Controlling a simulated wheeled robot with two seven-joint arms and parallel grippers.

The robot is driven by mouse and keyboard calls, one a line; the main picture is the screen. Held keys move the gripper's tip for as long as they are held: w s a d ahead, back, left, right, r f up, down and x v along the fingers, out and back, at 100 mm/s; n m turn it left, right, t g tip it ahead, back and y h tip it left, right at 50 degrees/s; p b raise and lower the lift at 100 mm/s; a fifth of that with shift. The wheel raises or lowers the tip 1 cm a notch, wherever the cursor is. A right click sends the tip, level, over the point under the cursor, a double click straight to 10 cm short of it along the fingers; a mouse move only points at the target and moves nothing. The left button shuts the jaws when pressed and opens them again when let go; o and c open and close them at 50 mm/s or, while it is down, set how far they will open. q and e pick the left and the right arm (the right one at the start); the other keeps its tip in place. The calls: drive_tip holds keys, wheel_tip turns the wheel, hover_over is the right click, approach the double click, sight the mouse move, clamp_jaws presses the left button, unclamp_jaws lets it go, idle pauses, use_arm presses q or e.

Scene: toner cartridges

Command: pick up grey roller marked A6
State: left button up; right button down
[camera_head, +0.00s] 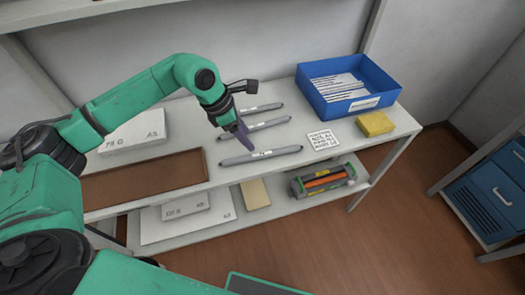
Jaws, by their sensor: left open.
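Three grey rollers lie roughly parallel on the shelf top: a near one (285,151), a middle one (275,123) and a far one (268,107). Each has a small white label; the marks are too small to read surely, so I cannot tell which is A6. My left gripper (244,137) is open and empty, pointing down just above the near roller, between it and the middle one. It partly hides the left parts of the middle and far rollers. My right gripper is not in view.
A blue bin (373,104) with white papers stands at the back right. A printed card (323,140) and a yellow block (375,124) lie before it. A toner unit (298,187) sits on the lower shelf.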

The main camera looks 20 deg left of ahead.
sight(261, 154)
use_arm(q)
drive_tip(key=x, duration=0.2)
drive_tip(key=p+x, duration=0.1)
drive_tip(key=x, duration=0.2)
drive_tip(key=p+x, duration=0.1)
drive_tip(key=x, duration=0.2)
drive_tip(key=shift+s+d+f, duration=0.15)
drive_tip(key=shift+s+d, duration=0.05)
drive_tip(key=shift+d, duration=0.15)
drive_tip(key=shift+w+f, duration=0.1)
drive_tip(key=shift+f, duration=0.05)
clamp_jaws()
